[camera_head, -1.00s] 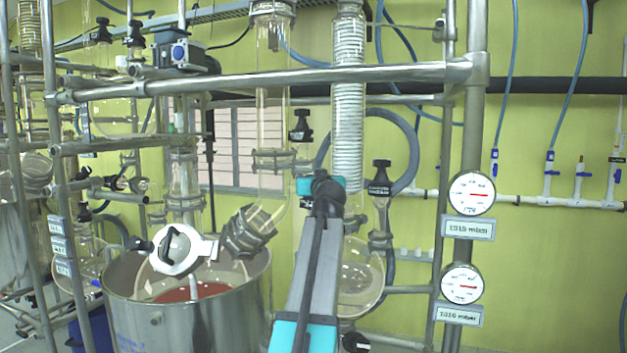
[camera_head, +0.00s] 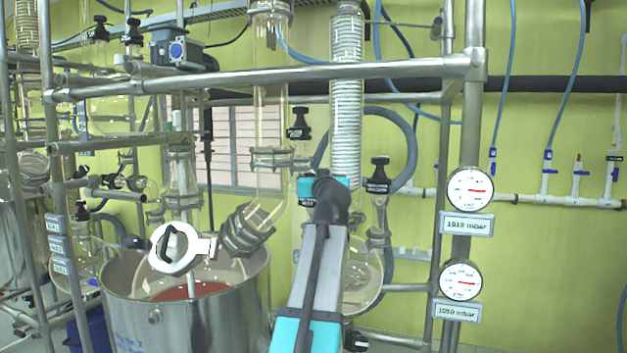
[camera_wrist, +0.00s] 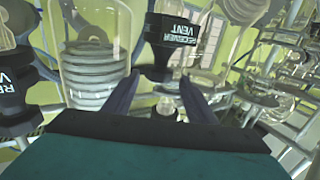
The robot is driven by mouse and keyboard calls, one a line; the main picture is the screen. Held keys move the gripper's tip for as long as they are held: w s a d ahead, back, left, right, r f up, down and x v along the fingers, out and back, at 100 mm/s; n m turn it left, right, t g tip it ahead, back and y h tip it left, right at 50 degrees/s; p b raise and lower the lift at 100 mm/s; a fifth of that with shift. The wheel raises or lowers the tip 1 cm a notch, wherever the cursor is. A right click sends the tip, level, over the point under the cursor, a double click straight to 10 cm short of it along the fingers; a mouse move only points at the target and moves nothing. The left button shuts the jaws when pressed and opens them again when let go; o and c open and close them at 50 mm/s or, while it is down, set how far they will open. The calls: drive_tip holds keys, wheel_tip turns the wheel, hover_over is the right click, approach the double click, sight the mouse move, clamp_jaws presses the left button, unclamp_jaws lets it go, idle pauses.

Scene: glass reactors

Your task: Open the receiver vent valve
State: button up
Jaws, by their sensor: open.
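The receiver vent valve (camera_wrist: 168,45) shows in the wrist view as a black cap with white RECEIVER VENT lettering, upside down in the picture. My gripper (camera_wrist: 160,82) is open, with one dark finger on each side below the valve. The valve lies between and beyond the fingertips; I cannot tell whether they touch it. In the head view my arm's wrist hides the fingers. A black-knobbed valve with a dark label (camera_head: 378,178) stands to the right of my wrist there, its lettering too small to read.
Another black labelled valve (camera_wrist: 14,85) is at the left of the wrist view, beside a glass vessel with a coil (camera_wrist: 92,50). In the head view, a steel rail (camera_head: 270,78) crosses above my arm, a steel pot (camera_head: 190,320) stands left, and pressure gauges (camera_head: 470,190) hang right.

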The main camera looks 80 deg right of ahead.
drive_tip(key=v, duration=0.2)
drive_tip(key=shift+s+a, duration=0.15)
drive_tip(key=shift+a, duration=0.15)
idle(0.4)
